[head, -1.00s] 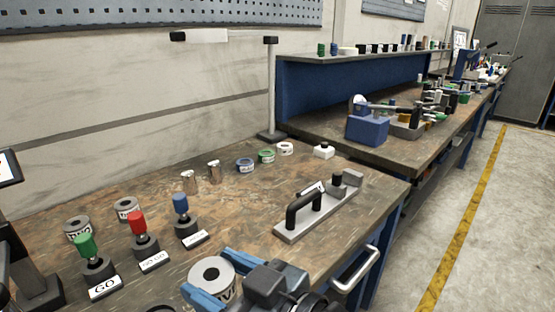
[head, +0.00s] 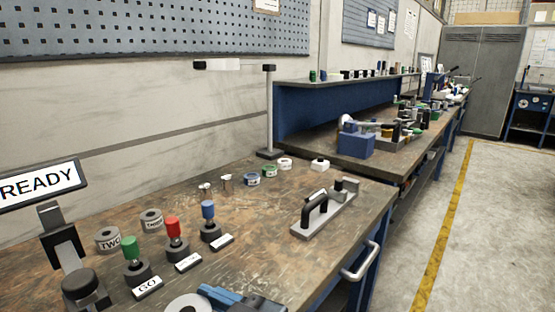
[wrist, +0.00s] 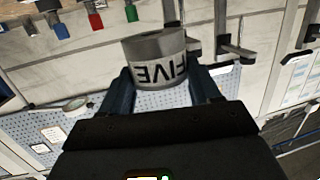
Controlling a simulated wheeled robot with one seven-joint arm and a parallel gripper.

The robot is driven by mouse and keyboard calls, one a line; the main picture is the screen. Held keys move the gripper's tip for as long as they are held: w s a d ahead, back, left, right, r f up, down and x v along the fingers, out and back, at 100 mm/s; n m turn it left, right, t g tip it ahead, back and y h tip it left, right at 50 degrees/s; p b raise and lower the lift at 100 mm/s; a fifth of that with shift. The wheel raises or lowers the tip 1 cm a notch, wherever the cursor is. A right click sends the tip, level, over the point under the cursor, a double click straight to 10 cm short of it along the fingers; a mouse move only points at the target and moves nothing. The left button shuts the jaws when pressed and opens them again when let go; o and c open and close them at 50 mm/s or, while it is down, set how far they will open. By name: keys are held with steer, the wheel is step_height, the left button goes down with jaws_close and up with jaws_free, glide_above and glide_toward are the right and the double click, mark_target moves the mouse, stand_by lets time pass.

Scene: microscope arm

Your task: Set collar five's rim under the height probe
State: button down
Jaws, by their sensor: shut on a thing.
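My gripper (wrist: 158,78) is shut on collar five (wrist: 156,50), a grey ring with "FIVE" in dark letters, upside down in the wrist view. Blue fingers grip its two sides. In the head view, only the top of the collar (head: 187,303) and a blue finger (head: 232,298) show at the bottom edge; the rest is cut off.
A collar marked "TWO" (head: 108,239) and another grey collar (head: 151,220) stand behind green (head: 131,248), red (head: 173,228) and blue (head: 208,211) handled gauges. A black-handled fixture (head: 322,210) is at right. The bench (head: 256,228) is clear between gauges and fixture.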

steer(key=w+d+f+m+t+h, duration=0.1)
steer(key=d+f+m+h, duration=0.3)
steer(key=d+f, duration=0.6)
steer(key=w+d+f+m+t+h, duration=0.2)
steer(key=d+f+m+t+h, duration=0.2)
steer(key=d+f, duration=0.5)
steer(key=w+d+f+m+t+h+p, duration=0.1)
steer(key=d+f+m+t+h, duration=0.2)
steer(key=d+f+h, duration=0.3)
steer(key=shift+w+d+f+m, duration=0.25)
steer(key=shift+d+f+m, duration=0.25)
steer(key=shift+d+f, duration=2.35)
steer(key=shift+d+r, duration=0.4)
steer(key=shift+r, duration=0.1)
